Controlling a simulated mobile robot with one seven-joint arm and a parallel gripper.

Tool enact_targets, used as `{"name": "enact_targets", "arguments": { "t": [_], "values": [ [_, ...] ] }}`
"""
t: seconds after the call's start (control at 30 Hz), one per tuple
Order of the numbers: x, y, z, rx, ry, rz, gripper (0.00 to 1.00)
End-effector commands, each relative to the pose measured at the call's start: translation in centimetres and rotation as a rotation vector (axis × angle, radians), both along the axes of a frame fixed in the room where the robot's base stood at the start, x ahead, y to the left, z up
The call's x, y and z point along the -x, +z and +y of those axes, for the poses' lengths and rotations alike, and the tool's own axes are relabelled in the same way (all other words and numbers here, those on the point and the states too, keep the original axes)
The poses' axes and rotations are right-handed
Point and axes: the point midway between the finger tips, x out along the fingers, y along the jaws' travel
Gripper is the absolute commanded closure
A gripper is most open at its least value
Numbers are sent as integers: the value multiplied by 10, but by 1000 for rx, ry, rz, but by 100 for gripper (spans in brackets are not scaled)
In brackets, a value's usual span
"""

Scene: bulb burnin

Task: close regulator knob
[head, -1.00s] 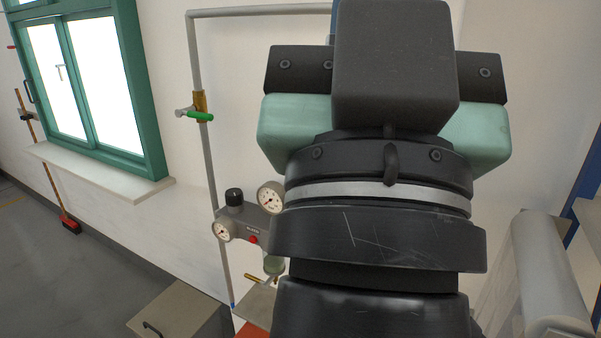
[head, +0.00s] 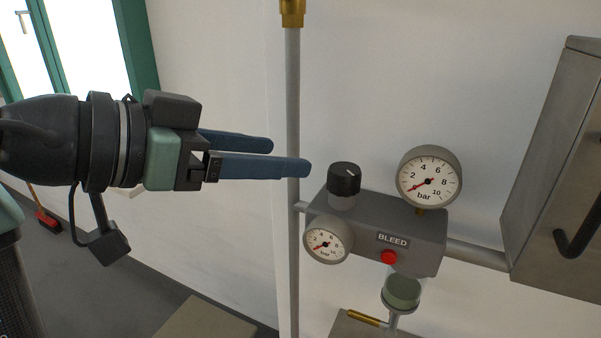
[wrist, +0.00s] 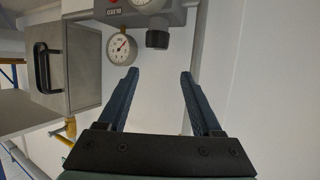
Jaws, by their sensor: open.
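The regulator knob (head: 344,179) is a black ribbed cylinder with a white mark on top. It stands on the left end of the grey regulator body (head: 415,221) on the wall. In the wrist view the knob (wrist: 157,39) lies beyond the fingertips, near the top centre, and the view appears upside down. My gripper (head: 292,156) is open and empty, with its blue fingers pointing right in the head view. The fingertips are left of the knob and do not appear to touch it. In the wrist view my gripper (wrist: 159,73) shows a wide gap between its fingers.
Two gauges, a larger one (head: 429,178) and a smaller one (head: 325,244), sit on the regulator beside a red BLEED button (head: 388,257). A vertical grey pipe (head: 292,110) runs behind my fingertips. A metal cabinet (head: 560,200) stands at the right.

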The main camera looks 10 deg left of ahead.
Motion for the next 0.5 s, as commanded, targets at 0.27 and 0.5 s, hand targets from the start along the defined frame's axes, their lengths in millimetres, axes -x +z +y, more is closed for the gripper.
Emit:
{"name": "enact_targets", "arguments": {
  "t": [0.27,0.5],
  "values": [
    [0,-13,-6,-14,-42,27,34],
    [-31,-31,-38,-14,-40,27,34]
  ]
}}
